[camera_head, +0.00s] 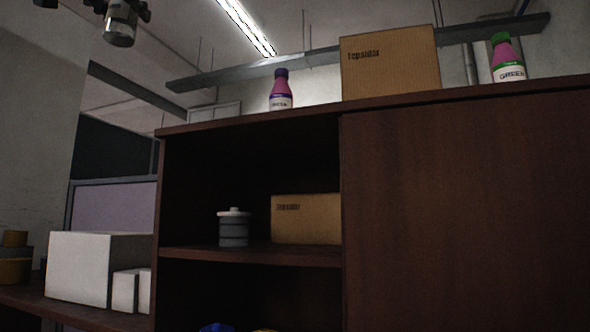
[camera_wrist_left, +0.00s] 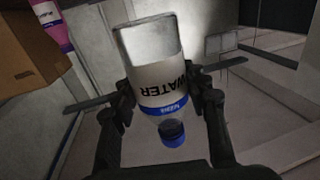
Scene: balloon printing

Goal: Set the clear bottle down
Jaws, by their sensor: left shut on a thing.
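The clear bottle (camera_wrist_left: 160,75) has a white WATER label with a blue band and a dark-blue cap. In the left wrist view it sits between the fingers of my left gripper (camera_wrist_left: 166,98), which is shut on it. In the head view the bottle (camera_head: 120,28) hangs at the upper left, cut by the top edge. Only a little of my left gripper (camera_head: 120,6) shows above it there. The bottle is in the air, clear of the cabinet top and left of it. My right gripper is in neither view.
A dark wooden cabinet (camera_head: 465,200) fills the right. On its top stand a purple-capped bottle (camera_head: 281,91), a cardboard box (camera_head: 390,62) and a green-capped bottle (camera_head: 508,60). A grey canister (camera_head: 233,229) and smaller box (camera_head: 305,220) sit inside. White boxes (camera_head: 80,268) stand lower left.

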